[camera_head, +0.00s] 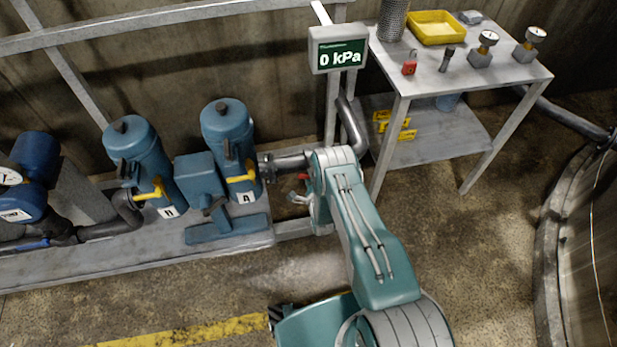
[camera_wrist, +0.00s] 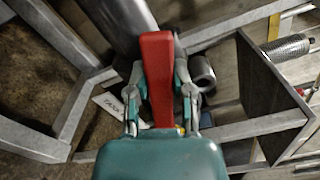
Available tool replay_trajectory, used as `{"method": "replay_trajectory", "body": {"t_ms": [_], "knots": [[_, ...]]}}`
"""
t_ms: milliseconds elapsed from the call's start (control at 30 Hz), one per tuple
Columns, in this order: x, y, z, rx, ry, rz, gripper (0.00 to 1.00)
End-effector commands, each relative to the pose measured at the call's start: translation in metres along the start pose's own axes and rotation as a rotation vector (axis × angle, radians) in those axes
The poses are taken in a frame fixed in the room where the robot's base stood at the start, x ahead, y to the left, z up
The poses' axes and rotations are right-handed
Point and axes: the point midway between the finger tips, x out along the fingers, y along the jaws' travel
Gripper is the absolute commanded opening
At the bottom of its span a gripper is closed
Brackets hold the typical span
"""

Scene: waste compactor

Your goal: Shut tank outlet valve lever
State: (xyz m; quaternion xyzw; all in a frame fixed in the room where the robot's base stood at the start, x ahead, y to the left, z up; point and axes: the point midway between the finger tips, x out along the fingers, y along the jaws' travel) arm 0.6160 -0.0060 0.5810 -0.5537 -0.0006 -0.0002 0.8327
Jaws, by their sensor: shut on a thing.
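The red valve lever (camera_wrist: 157,60) stands in the middle of the wrist view, on a grey pipe (camera_wrist: 118,28). My gripper (camera_wrist: 161,88) has one finger on each side of the lever and is shut on it. A white tag (camera_wrist: 110,103), only partly readable, hangs beside the pipe. In the head view my gripper (camera_head: 297,196) is beside the pipe below the display, largely hidden by my arm. A small bit of the red lever (camera_head: 303,176) shows there. The valve body is mostly hidden.
A display (camera_head: 338,49) reads 0 kPa. Blue filter housings (camera_head: 140,155) with yellow handles stand on a bench at left. A grey table (camera_head: 450,70) at right holds gauges, a yellow tray (camera_head: 436,27) and a red padlock (camera_head: 409,63). The floor at right is clear.

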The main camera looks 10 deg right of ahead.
Motion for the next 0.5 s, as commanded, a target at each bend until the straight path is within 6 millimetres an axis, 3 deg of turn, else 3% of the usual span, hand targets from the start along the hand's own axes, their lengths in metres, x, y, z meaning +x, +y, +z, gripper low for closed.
{"method": "replay_trajectory", "body": {"t_ms": [33,67,133,500], "knots": [[0.0008,-0.0009,-0.0008,0.000,0.002,-0.002,0.00],[0.0009,-0.0008,-0.0008,0.000,0.002,-0.002,0.34],[0.0008,-0.0005,-0.0008,0.000,0.002,-0.001,0.65],[0.0002,0.0000,-0.0007,-0.002,0.002,0.000,0.66]]}}
